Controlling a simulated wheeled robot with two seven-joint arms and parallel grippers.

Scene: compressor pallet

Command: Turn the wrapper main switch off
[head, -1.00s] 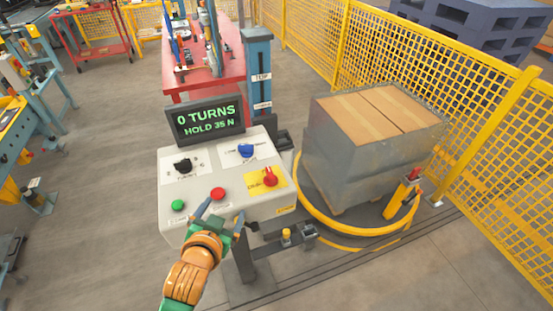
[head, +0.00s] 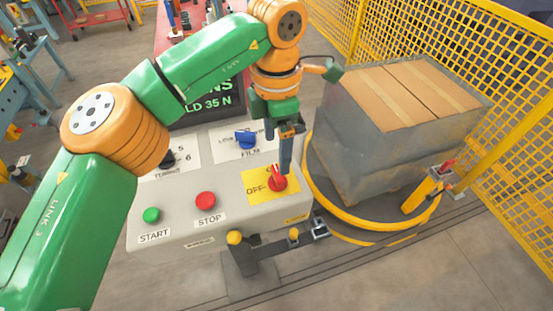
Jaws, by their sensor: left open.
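The wrapper main switch (head: 278,184) is a red rotary knob on a yellow plate (head: 253,186) at the right of the grey control panel. The word OFF is printed left of the knob, and the knob's pale mark points roughly up, away from OFF. My left gripper (head: 286,168) points down right at the switch, its visible dark finger just above and behind the knob. The jaws are open, but the other finger is mostly hidden, and I cannot tell whether they touch the knob. My right gripper is out of view.
The panel (head: 180,218) also carries a green START button (head: 151,215), a red STOP button (head: 206,200) and a blue FILM knob (head: 245,138). My arm covers part of the display (head: 207,107). A wrapped pallet load (head: 365,150) stands close right, before a yellow fence (head: 425,45).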

